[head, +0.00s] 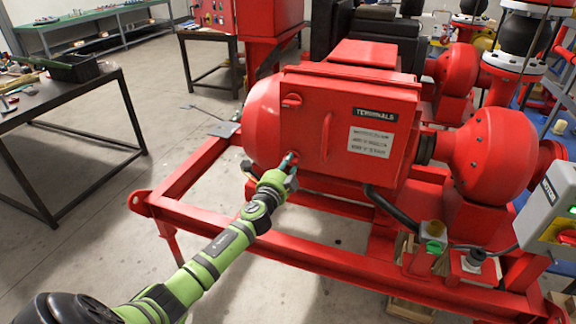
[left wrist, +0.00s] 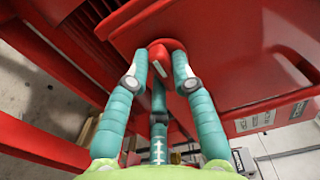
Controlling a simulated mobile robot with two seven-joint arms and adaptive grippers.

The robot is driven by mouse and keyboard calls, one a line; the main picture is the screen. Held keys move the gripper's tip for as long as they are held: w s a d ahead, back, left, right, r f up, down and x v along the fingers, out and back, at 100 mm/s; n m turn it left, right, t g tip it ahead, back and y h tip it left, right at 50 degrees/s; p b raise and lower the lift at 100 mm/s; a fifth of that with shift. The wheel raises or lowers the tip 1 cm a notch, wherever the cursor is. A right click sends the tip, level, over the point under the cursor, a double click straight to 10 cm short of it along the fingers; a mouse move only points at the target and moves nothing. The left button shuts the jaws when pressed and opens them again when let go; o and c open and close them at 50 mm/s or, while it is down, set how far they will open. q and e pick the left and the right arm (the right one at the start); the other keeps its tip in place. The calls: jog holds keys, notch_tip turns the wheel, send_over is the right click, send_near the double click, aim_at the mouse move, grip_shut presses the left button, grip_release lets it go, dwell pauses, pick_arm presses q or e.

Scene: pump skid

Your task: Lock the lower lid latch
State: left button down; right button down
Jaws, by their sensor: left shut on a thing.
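The red terminal box (head: 345,105) sits on the motor, its lid labelled TERMINALS. The lower lid latch (head: 291,154) is a red knob at the lid's lower left, mostly hidden behind my fingers in the head view. In the left wrist view the latch (left wrist: 160,56) shows as a red knob with a pale bar on a round base. My left gripper (head: 289,162) is shut on it, with teal fingers on both sides and one below; the fingers also show in the left wrist view (left wrist: 160,82). My right gripper is not in view.
The upper lid latch (head: 291,100) and a vertical lid handle (head: 326,134) are on the same lid. The red skid frame (head: 330,247) runs below my left arm. A dark table (head: 60,98) stands at the left, with free floor between.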

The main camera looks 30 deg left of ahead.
pick_arm(q)
jog(key=c, duration=1)
grip_release()
jog(key=shift+c, duration=0.2)
jog(key=shift+s, duration=0.1)
jog(key=v, duration=1.1)
jog(key=shift+s, duration=0.4)
jog(key=shift+f, duration=0.15)
